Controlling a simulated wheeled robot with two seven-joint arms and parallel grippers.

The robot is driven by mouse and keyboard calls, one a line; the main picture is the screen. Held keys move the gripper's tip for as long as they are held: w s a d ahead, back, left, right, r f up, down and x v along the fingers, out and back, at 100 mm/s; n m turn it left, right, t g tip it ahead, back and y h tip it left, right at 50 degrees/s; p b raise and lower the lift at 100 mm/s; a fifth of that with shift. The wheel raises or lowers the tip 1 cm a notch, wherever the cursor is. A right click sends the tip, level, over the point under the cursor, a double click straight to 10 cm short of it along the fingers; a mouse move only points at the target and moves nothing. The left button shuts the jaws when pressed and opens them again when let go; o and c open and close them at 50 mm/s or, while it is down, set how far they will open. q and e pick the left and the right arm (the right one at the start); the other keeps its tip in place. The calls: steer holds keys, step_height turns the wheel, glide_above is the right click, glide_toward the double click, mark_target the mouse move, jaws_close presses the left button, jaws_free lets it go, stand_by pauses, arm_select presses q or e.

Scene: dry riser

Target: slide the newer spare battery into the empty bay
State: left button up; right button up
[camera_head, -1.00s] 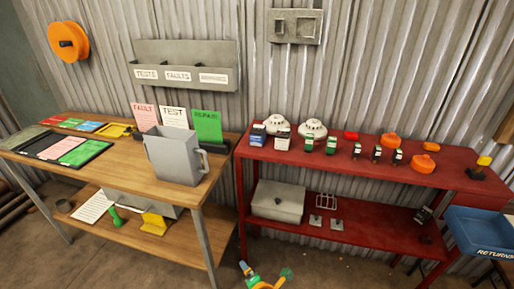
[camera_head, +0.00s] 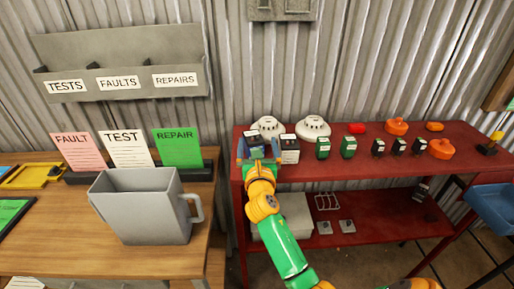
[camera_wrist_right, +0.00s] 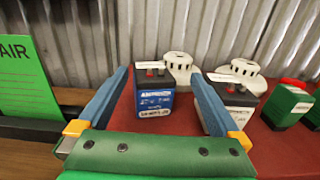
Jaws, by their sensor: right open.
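Two spare batteries stand upright on the red bench. The blue one (camera_wrist_right: 153,98) has a white label strip, with red and black terminals on top. The date print is too small to read. My right gripper (camera_head: 258,147) is open at the blue battery; in the right wrist view its fingers (camera_wrist_right: 159,72) lie either side of it, with no clear contact. A grey wall panel (camera_head: 281,10) is cut off at the top, its bays hidden. My left gripper is out of view.
White round detectors (camera_head: 313,127) stand behind the batteries. Green boxes (camera_head: 348,147), small black items and orange parts (camera_head: 441,149) line the bench rightward. A grey jug (camera_head: 150,210) and card holder stand on the wooden table at left. A blue tray (camera_head: 492,208) is at far right.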

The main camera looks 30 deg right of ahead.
steer(key=shift+w+d, duration=0.2)
steer(key=shift+w, duration=0.3)
steer(key=shift+w+d+f, duration=0.1)
steer(key=shift+w+f, duration=0.3)
steer(key=shift+w, duration=0.45)
steer(key=shift+c, duration=0.2)
steer(key=shift+s+r, duration=0.2)
steer(key=shift+s, duration=0.05)
steer(key=c, duration=1.1)
jaws_close()
steer(key=shift+w, duration=0.1)
steer(key=shift+r, duration=0.1)
